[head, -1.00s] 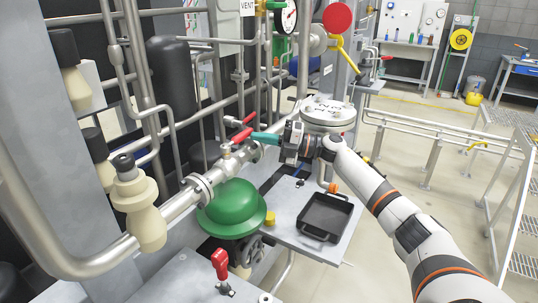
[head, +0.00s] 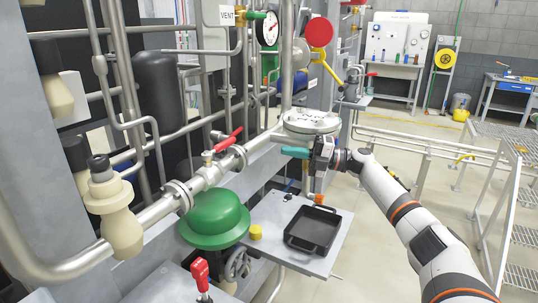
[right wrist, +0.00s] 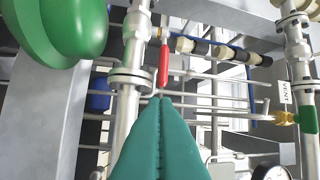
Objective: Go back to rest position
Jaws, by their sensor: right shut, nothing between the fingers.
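My right gripper (head: 284,152) has teal fingers and reaches in from the right in the head view, near the flanged round lid on the pipework. Its fingers (right wrist: 160,101) are closed together with nothing between them in the right wrist view. A red valve lever (head: 229,140) sits on the steel pipe to the left of the fingers, apart from them. The lever also shows beyond the fingertips in the right wrist view (right wrist: 164,66). My left gripper is not in view.
A green dome (head: 215,215) stands below the pipe. A black tray (head: 313,230) lies on a grey shelf (head: 268,222) under my right arm. A red-handled lever (head: 201,274) stands at the front. Handrails (head: 480,190) and open floor lie to the right.

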